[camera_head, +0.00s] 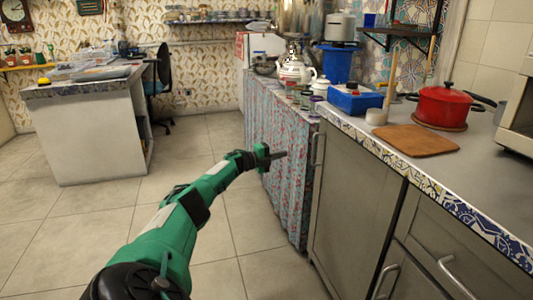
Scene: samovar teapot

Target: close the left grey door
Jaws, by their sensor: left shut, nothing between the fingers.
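The left grey door (350,205) is the flat cabinet front under the right-hand counter. Its upright bar handle (318,150) is near its left edge. A dark gap runs down its right edge; I cannot tell whether the door stands slightly ajar. My left gripper (280,154) is shut and empty, in front of the patterned curtain. In the picture its tips are just left of the handle, with a visible gap between them. My right gripper is out of view.
A patterned curtain (278,165) hangs left of the door. More grey cabinet fronts (460,255) with bar handles are to the right. The counter above holds a red pot (443,106), a wooden board (418,140) and a blue box (355,98). The tiled floor (230,220) is clear.

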